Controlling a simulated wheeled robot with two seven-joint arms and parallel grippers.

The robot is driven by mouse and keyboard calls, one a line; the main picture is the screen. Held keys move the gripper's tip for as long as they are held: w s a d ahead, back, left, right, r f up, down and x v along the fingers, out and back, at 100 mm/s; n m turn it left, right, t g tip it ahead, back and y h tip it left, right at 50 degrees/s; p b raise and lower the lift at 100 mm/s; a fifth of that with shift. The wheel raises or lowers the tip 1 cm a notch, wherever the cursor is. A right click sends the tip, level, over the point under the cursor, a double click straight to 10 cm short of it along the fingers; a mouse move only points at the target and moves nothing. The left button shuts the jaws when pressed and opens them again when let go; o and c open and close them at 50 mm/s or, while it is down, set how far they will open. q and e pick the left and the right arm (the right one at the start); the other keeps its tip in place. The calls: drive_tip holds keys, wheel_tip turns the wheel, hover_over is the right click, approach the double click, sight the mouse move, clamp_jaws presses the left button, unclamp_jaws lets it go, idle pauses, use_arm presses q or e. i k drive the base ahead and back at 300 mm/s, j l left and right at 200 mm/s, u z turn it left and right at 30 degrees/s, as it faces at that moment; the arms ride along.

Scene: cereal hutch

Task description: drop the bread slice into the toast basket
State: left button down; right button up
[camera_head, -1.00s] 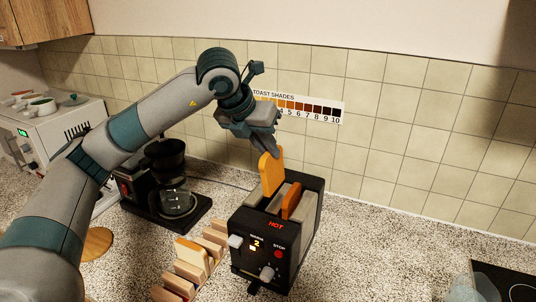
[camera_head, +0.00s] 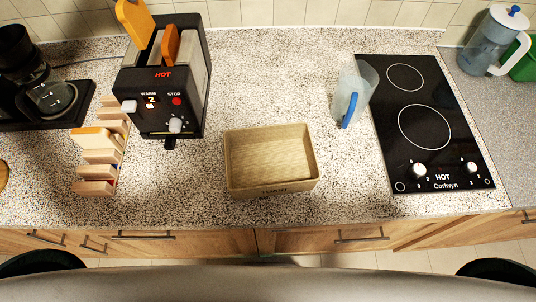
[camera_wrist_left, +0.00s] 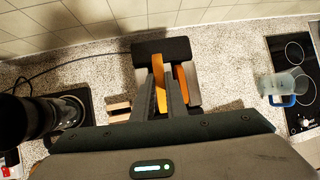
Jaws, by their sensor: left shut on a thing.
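A golden bread slice (camera_head: 134,20) stands upright over the left slot of the black toaster (camera_head: 160,98), at the top left of the head view. It also shows in the left wrist view (camera_wrist_left: 160,98), between the fingers of my left gripper (camera_wrist_left: 161,82), which is shut on it. The gripper itself is outside the head view. Whether the slice's lower edge is still inside the slot is hard to tell. A darker orange slice (camera_head: 170,45) sticks up from the right slot. The toast basket (camera_head: 236,188), a rectangular wooden box, is empty on the counter. My right gripper is in neither current view.
A wooden rack (camera_head: 96,172) holding a pale bread slice (camera_head: 92,138) stands left of the basket. A coffee maker (camera_head: 45,98) is far left. A clear jug (camera_head: 354,92) and a black hob (camera_head: 432,135) are right.

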sight(265, 169)
drive_tip(key=k+j, duration=0.2)
drive_tip(key=k, duration=0.3)
drive_tip(key=k+j, duration=0.15)
drive_tip(key=k, duration=0.3)
